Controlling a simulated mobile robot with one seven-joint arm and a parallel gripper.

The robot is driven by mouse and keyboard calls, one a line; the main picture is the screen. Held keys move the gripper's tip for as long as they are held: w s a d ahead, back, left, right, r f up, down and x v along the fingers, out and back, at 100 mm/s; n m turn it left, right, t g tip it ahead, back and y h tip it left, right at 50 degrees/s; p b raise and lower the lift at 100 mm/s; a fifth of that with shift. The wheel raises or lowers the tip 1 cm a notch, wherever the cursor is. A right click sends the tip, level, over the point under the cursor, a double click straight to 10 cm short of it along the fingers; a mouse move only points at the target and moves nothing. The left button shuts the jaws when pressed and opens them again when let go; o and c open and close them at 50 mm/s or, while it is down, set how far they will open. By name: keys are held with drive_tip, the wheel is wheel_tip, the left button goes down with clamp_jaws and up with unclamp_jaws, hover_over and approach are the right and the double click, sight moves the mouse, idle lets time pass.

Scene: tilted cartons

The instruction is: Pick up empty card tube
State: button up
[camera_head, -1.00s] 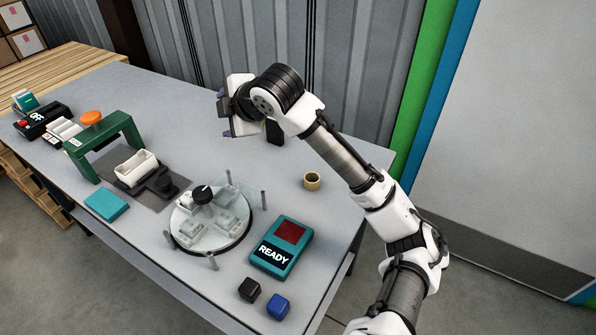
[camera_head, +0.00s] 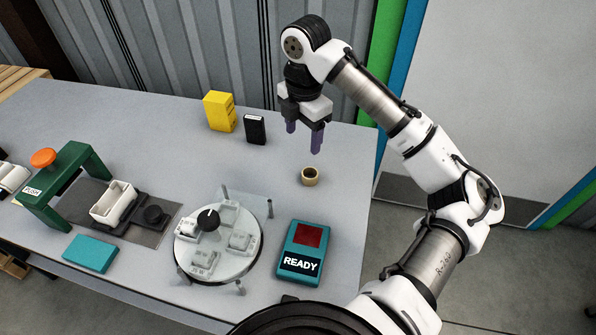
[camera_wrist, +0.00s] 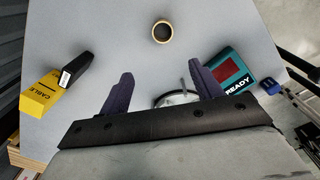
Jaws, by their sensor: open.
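The empty card tube (camera_head: 309,176) is a short tan ring standing on end on the grey table, near its right side. In the wrist view the tube (camera_wrist: 162,32) shows its dark hollow from above, ahead of my fingertips and roughly midway between them. My gripper (camera_head: 304,141) points down above the table, behind the tube in the head view. Its two purple fingers are apart with nothing between them; they also show in the wrist view (camera_wrist: 166,78).
A yellow carton (camera_head: 220,111) and a black box (camera_head: 255,130) stand left of my gripper. A teal READY device (camera_head: 301,251) and a round turntable fixture (camera_head: 217,243) with upright posts are in front. A green PUSH frame (camera_head: 67,183) stands further left. Table around the tube is clear.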

hover_over(310, 172)
drive_tip(key=s+a, duration=0.1)
drive_tip(key=s, duration=0.2)
drive_tip(key=f, duration=0.8)
drive_tip(key=shift+w+a+f+p, duration=0.1)
drive_tip(key=shift+w+f+p, duration=0.15)
drive_tip(key=shift+p, duration=0.1)
drive_tip(key=shift+w+d+f+p, duration=0.15)
drive_tip(key=shift+d+f+p, duration=0.1)
drive_tip(key=shift+f, duration=0.65)
drive_tip(key=shift+w+d+f+p, duration=0.1)
drive_tip(key=shift+d+f+p, duration=0.1)
drive_tip(key=shift+f, duration=0.65)
drive_tip(key=shift+w+d+f+p, duration=0.15)
drive_tip(key=shift+f+p, duration=0.1)
drive_tip(key=shift+f, duration=0.65)
drive_tip(key=c, duration=1.1)
drive_tip(key=shift+o, duration=0.2)
drive_tip(key=shift+r, duration=0.1)
